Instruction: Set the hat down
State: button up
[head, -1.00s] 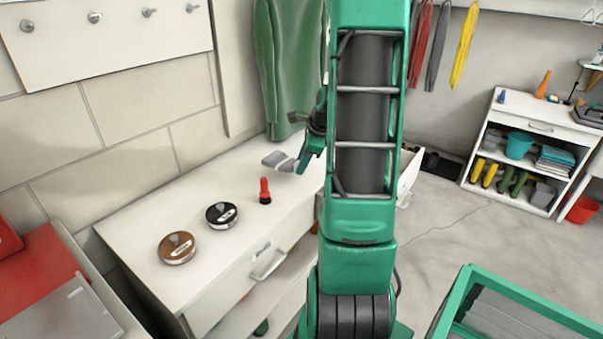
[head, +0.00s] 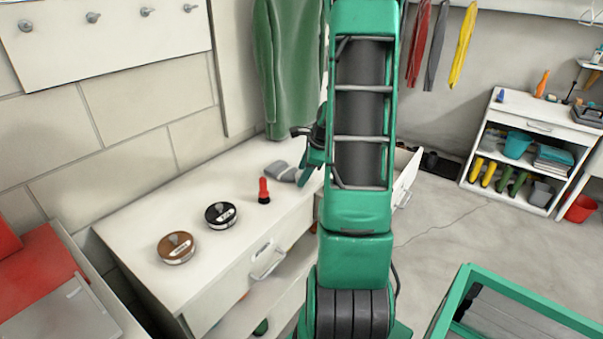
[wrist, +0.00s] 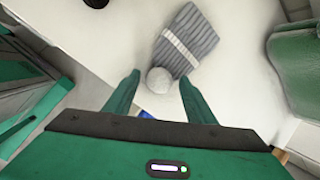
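The hat (head: 282,172) is a grey striped knit hat with a paler band and a round light pompom. It lies on the white top of the drawer cabinet (head: 140,235), near the wall. In the wrist view the hat (wrist: 190,40) lies just beyond my gripper (wrist: 159,77). The two green fingers are spread, with clear gaps on both sides of the pompom between their tips. In the head view my gripper (head: 303,176) is beside the hat's right end, partly hidden by my arm.
A red-and-black flashlight-like object (head: 264,191), a black round tin (head: 220,215) and a brown round tin (head: 175,248) stand left of the hat. A green garment (head: 287,65) hangs behind. A drawer (head: 405,178) stands open at the cabinet's right end.

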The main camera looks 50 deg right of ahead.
jog(key=v, duration=1.1)
jog(key=s+a+r+n+g, duration=0.1)
jog(key=s+a+n+g, duration=0.1)
jog(key=s+a+n, duration=0.7)
jog(key=s+a+r+n+g, duration=0.1)
jog(key=s+a+n+g, duration=0.2)
jog(key=s+a+n, duration=0.6)
jog(key=a+n, duration=0.3)
jog(key=a, duration=0.4)
jog(key=shift+s+r+n+y, duration=0.3)
jog(key=shift+s, duration=0.05)
